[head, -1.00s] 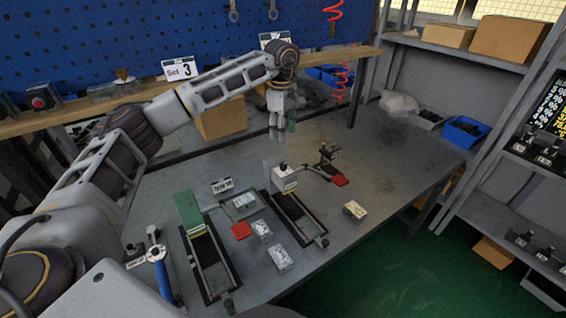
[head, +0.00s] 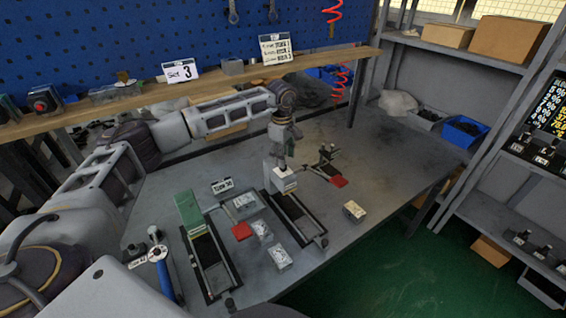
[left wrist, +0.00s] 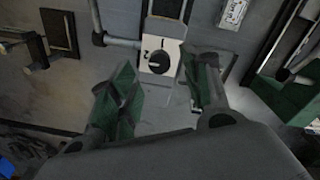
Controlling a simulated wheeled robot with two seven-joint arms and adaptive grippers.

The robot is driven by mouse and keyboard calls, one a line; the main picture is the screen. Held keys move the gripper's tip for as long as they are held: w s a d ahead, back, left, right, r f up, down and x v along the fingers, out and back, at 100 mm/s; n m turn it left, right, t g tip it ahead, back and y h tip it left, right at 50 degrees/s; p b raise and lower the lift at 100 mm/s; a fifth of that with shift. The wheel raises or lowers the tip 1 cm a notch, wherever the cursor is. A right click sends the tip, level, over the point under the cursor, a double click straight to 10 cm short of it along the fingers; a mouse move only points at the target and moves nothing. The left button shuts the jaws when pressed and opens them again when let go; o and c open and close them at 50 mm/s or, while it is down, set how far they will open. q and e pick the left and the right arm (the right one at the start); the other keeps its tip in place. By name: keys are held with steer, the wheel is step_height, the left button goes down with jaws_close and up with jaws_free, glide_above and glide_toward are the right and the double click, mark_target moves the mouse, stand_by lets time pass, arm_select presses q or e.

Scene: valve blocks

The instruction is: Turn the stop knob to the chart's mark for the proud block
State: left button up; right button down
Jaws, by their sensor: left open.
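A white block with a dark round knob (left wrist: 157,61) shows in the left wrist view, with small marks printed beside the knob. In the head view this white block (head: 285,183) stands at the far end of a dark rail. My left gripper (head: 281,158) is open and points down just above it, partly hiding the knob. In the left wrist view its green-padded fingers (left wrist: 165,80) are spread, apart from the block. A white card with several printed lines (head: 275,48), perhaps the chart, stands on the wooden shelf. My right gripper is out of view.
A green block (head: 188,206) stands on a second rail to the left. Small pale blocks (head: 279,258), a red piece (head: 241,231) and a cream block (head: 354,211) lie nearby. A "Set 3" card (head: 179,71) stands on the shelf. The right tabletop is mostly clear.

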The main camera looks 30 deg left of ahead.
arm_select(q)
step_height(320, 180, down, 3)
steer(key=shift+r, duration=0.1)
steer(key=shift+f, duration=0.5)
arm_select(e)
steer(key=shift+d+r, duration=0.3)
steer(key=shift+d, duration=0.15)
arm_select(q)
steer(key=c, duration=1.1)
steer(key=shift+o, duration=0.2)
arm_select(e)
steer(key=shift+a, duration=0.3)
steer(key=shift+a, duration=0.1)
